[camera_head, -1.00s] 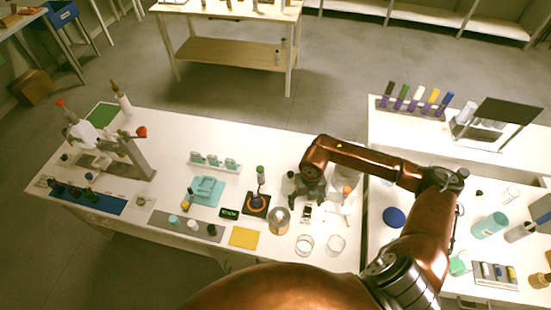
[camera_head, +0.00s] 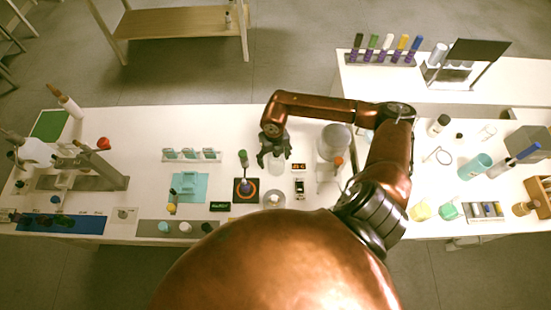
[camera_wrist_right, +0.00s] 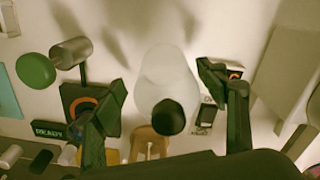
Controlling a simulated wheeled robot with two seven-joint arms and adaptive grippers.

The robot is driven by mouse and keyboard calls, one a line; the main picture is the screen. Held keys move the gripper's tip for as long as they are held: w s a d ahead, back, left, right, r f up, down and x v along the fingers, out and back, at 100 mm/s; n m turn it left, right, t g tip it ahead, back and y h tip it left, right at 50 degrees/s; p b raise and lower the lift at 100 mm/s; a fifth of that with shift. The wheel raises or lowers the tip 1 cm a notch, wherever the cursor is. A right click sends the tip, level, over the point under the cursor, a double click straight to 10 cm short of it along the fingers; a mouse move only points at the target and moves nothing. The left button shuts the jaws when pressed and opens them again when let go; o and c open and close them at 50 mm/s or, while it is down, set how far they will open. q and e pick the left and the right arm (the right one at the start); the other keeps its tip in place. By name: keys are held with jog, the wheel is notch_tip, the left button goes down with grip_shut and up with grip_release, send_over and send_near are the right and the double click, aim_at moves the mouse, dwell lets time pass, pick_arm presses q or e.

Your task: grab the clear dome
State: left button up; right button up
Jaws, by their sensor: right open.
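The clear dome (camera_wrist_right: 168,75) is a pale translucent bell with a black knob (camera_wrist_right: 167,117) in the right wrist view. It stands between the two spread dark fingers of my right gripper (camera_wrist_right: 168,105), with gaps on both sides. In the head view my right gripper (camera_head: 273,152) points down over the dome, of which a little clear body (camera_head: 276,168) shows below the fingers. The gripper is open and holds nothing. Its fingers hide most of the dome in the head view. My left gripper is not in view.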

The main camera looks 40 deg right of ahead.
jog(key=f, duration=0.4)
jog(key=shift+s+d+f, duration=0.15)
jog(key=shift+d+f, duration=0.05)
jog(key=shift+f, duration=0.15)
jog(key=shift+c, duration=0.3)
jog(key=c, duration=1.2)
